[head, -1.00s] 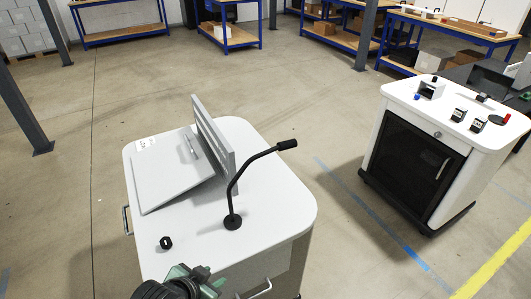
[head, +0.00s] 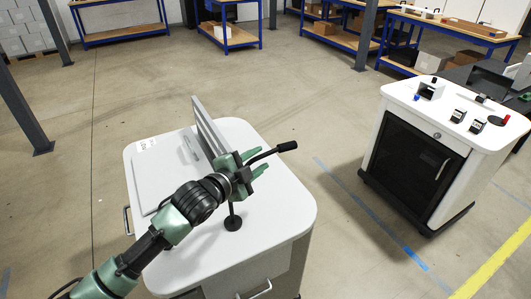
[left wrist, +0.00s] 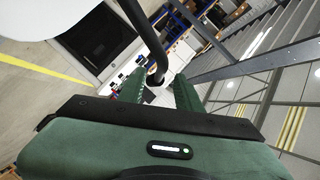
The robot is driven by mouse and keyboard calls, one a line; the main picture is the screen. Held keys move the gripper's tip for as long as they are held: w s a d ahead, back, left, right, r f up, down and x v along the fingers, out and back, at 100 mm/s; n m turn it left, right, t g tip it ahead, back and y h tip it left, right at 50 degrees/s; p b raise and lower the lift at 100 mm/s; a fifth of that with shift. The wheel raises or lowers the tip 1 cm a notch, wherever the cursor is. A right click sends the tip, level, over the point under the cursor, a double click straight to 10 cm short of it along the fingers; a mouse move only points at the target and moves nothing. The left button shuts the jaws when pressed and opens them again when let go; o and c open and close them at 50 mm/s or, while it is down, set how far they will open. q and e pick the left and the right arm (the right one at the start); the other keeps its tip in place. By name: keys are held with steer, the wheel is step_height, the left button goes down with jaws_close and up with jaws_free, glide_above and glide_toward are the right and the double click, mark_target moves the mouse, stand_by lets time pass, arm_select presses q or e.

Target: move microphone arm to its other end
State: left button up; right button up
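The microphone arm (head: 268,154) is a thin black gooseneck with a thicker black tip that points right. Its round base (head: 233,223) stands on the white cart top. My left gripper (head: 258,162) is at the upper bend of the gooseneck, with its green fingers pointing right. The gripper hides part of the gooseneck. In the left wrist view, the fingers (left wrist: 159,88) are apart, and the black gooseneck (left wrist: 143,28) reaches down to the space between them. I cannot tell whether they touch it. My right gripper is not in view.
A grey slanted panel with an upright plate (head: 208,128) stands on the white cart (head: 290,205), close behind my left gripper. A second white cart (head: 400,98) with small devices stands at the right. Workbenches line the back. The floor between the carts is clear.

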mark_target(263, 157)
arm_select(q)
steer(key=shift+p+x, duration=0.3)
steer(key=shift+x, duration=1.8)
jaws_close()
steer(key=shift+f, duration=0.1)
